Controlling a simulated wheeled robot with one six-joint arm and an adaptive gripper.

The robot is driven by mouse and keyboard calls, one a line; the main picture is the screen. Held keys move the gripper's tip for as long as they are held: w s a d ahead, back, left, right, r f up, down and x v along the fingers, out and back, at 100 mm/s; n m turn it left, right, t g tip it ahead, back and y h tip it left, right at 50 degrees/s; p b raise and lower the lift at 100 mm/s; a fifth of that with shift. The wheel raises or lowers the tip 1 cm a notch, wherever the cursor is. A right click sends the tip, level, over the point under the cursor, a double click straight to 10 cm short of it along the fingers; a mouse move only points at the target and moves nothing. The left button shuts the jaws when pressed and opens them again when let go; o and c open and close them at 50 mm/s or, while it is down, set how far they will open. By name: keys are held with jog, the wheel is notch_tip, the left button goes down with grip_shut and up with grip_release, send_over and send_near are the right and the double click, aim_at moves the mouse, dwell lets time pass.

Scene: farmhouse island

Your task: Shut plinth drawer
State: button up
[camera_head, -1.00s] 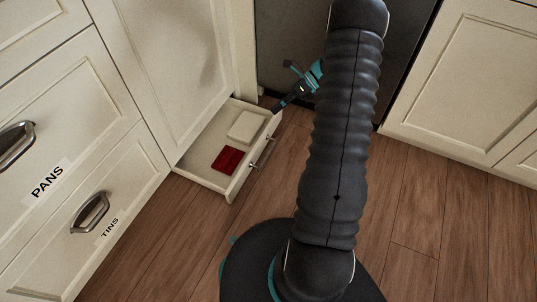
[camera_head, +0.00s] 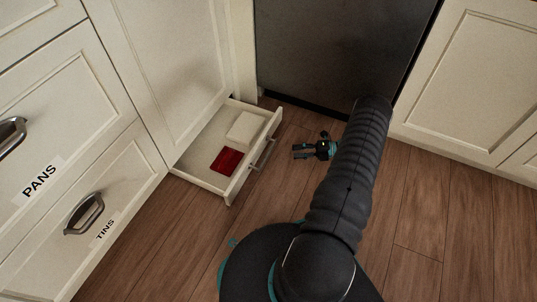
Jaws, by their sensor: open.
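The plinth drawer (camera_head: 232,186) is a low cream drawer at floor level, pulled out from under the cabinet. Its front carries a metal bar handle (camera_head: 264,153). Inside lie a red flat item (camera_head: 227,160) and a white block (camera_head: 246,128). My gripper (camera_head: 298,152) is to the right of the drawer front, low over the wooden floor, with its fingers pointing left toward the handle. It is open and empty, and a gap of floor shows between it and the drawer.
Cream cabinets with drawers labelled PANS (camera_head: 40,181) and TINS (camera_head: 105,229) stand at left. A dark appliance panel (camera_head: 340,50) stands behind the drawer, and another cream cabinet (camera_head: 470,90) at right. Wooden floor (camera_head: 420,215) is clear in front.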

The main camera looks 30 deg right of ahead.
aim_at(268, 153)
jog(key=x, duration=1.3)
jog(key=shift+d, duration=0.1)
grip_shut()
